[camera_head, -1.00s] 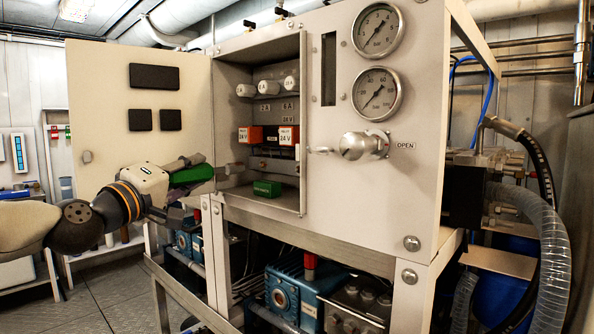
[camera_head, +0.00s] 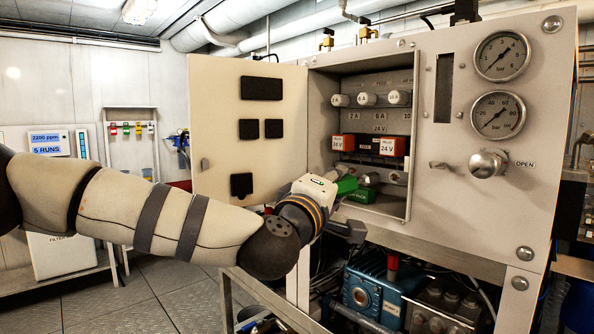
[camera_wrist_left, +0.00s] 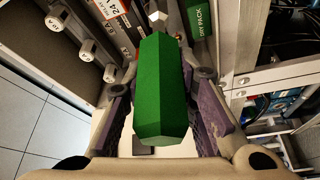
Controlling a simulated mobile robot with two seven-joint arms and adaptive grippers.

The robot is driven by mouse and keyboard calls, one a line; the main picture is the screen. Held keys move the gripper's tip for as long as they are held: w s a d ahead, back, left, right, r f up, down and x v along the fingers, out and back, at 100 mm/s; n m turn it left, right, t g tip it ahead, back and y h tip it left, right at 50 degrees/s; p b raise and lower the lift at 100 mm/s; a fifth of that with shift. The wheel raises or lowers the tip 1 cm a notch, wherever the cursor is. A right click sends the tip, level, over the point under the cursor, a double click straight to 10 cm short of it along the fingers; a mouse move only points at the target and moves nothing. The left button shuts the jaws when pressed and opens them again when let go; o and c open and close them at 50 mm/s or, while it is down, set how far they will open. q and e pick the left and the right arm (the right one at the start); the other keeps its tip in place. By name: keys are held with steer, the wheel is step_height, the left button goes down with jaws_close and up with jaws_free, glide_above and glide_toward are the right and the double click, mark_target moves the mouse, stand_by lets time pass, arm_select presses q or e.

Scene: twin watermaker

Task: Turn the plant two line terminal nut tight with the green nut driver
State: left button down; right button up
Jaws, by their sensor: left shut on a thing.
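The green nut driver (camera_head: 347,184) is held in my left gripper (camera_head: 333,190) at the lower left of the open cabinet. In the left wrist view its green faceted handle (camera_wrist_left: 162,95) lies between the two fingers and points away from the camera. Its shaft and tip are mostly hidden behind the handle. A terminal row (camera_head: 372,171) shows below the orange relays. I cannot tell which is the plant two line terminal nut, nor whether the driver touches one. My right gripper is not in view.
The cabinet door (camera_head: 220,130) stands open at left. Orange relays (camera_head: 343,142) and white fuse knobs (camera_head: 366,99) sit above the terminals. A green dry pack (camera_head: 362,195) lies on the cabinet floor close to the gripper. The cabinet's right edge (camera_head: 412,150) bounds the opening.

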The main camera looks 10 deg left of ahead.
mark_target(359, 183)
arm_select(q)
steer(key=shift+s+d+f, duration=0.15)
steer(key=shift+s+d, duration=0.1)
steer(key=shift+s, duration=0.1)
steer(key=shift+w+d+f, duration=0.15)
steer(key=shift+w+d, duration=0.7)
steer(key=shift+w, duration=0.15)
steer(key=shift+w+d, duration=0.4)
steer(key=shift+w, duration=0.2)
steer(key=shift+w+d+b, duration=0.3)
steer(key=shift+w+d, duration=0.25)
steer(key=shift+w, duration=0.2)
